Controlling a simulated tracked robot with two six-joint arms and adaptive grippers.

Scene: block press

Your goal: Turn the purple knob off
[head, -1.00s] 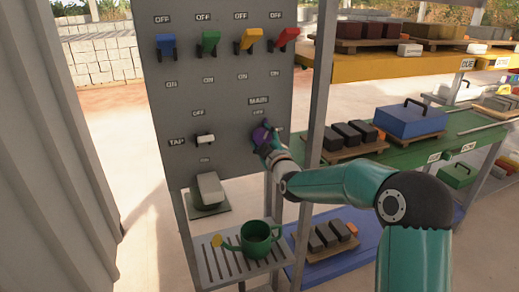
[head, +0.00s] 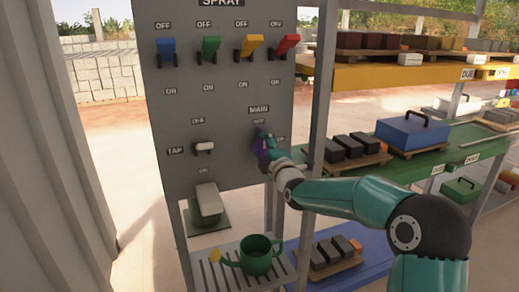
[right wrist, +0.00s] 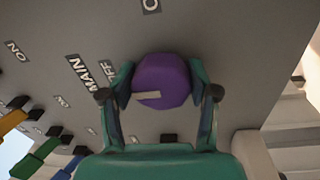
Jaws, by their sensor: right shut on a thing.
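The purple knob (head: 262,146) sits under the MAIN label on the grey panel (head: 225,110), largely hidden by my right gripper (head: 266,147) in the head view. In the right wrist view the knob (right wrist: 162,82) is a round purple knob with a pale pointer mark. The fingers of my right gripper (right wrist: 160,90) are closed on both its sides. The mark points to the left in that view, below the OFF label (right wrist: 106,70). My left gripper is not in view.
Blue, green, yellow and red levers (head: 286,45) line the panel's top. A white tap switch (head: 204,147) is left of the knob. A green watering can (head: 258,254) stands on a slatted shelf below. A grey post (head: 322,80) rises right of the panel, near my arm.

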